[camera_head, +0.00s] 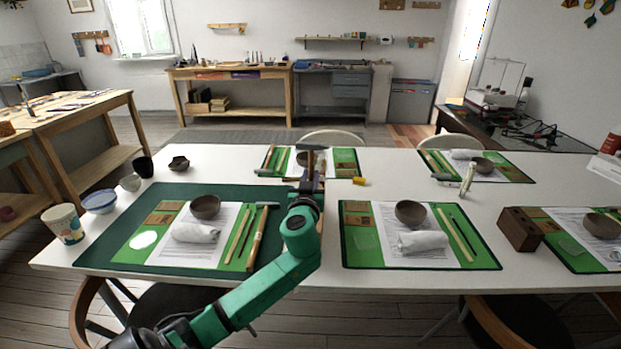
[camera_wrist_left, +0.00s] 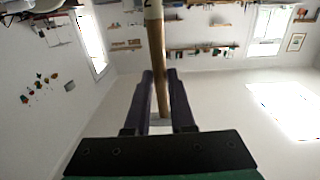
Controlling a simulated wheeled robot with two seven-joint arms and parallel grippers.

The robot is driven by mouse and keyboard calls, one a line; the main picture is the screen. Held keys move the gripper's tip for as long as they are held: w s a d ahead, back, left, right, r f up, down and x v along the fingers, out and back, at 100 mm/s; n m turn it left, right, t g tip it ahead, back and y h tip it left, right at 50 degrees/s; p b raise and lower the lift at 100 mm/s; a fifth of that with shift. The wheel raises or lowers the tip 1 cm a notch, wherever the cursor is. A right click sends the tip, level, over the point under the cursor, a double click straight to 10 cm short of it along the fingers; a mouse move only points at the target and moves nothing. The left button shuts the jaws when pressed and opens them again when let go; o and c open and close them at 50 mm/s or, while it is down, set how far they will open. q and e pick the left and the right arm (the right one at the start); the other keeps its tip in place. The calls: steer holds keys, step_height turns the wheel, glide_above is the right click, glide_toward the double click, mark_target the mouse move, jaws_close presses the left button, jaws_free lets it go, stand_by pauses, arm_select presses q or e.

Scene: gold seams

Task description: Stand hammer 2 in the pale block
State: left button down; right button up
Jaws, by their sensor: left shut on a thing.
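My left gripper (camera_head: 312,178) is over the middle of the white table, at the near edge of the back mat. It is shut on the wooden handle of hammer 2 (camera_head: 313,147), whose head is uppermost. In the left wrist view the handle of hammer 2 (camera_wrist_left: 158,50) runs between the two dark fingers (camera_wrist_left: 160,78), and a pale band marked 2 shows at the top edge. I cannot make out a pale block for certain; my arm hides part of the table. My right gripper is not in view.
A dark brown block (camera_head: 520,229) stands at the right between two mats. Another hammer (camera_head: 262,225) lies on the front left mat. A bowl (camera_head: 205,206) and a rolled cloth (camera_head: 196,232) are left of my arm. A yellow piece (camera_head: 359,181) lies right of my gripper.

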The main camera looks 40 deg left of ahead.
arm_select(q)
steer(key=c, duration=0.7)
jaws_free()
steer(key=shift+s+d, duration=0.1)
steer(key=v, duration=0.8)
steer(key=shift+s+d, duration=0.2)
steer(key=shift+s, duration=0.15)
